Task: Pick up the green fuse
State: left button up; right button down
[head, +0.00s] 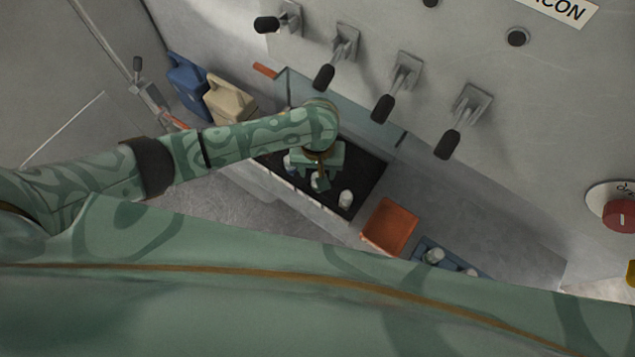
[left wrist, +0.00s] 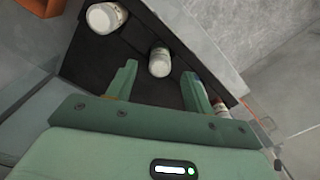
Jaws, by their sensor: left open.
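Several pale cylinders, which look like fuses, stand on a black tray (head: 371,180). One white cylinder (head: 346,198) stands at the tray's right part in the head view. My left gripper (head: 319,179) is over the tray, open, pointing down. In the left wrist view my left gripper (left wrist: 158,82) has its two fingers apart, with one white cylinder (left wrist: 159,62) beyond the gap. A larger-looking white cylinder (left wrist: 106,17) is at the upper left, and a red-marked one (left wrist: 221,107) is partly hidden beside the right finger. I cannot make out which is green. My right gripper is not in view.
An orange bin (head: 390,226) and a blue tray (head: 453,262) with pale cylinders lie right of the black tray. A glass panel (head: 350,112) and a lever wall stand behind. Blue (head: 186,82) and beige (head: 229,101) jugs stand at the back left.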

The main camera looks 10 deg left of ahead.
pick_arm(q)
notch_tip(320, 180, down, 5)
jog(key=b, duration=0.2)
jog(key=shift+b, duration=0.35)
jog(key=shift+s+r, duration=0.1)
jog(key=c, duration=1.1)
jog(key=shift+o, duration=0.2)
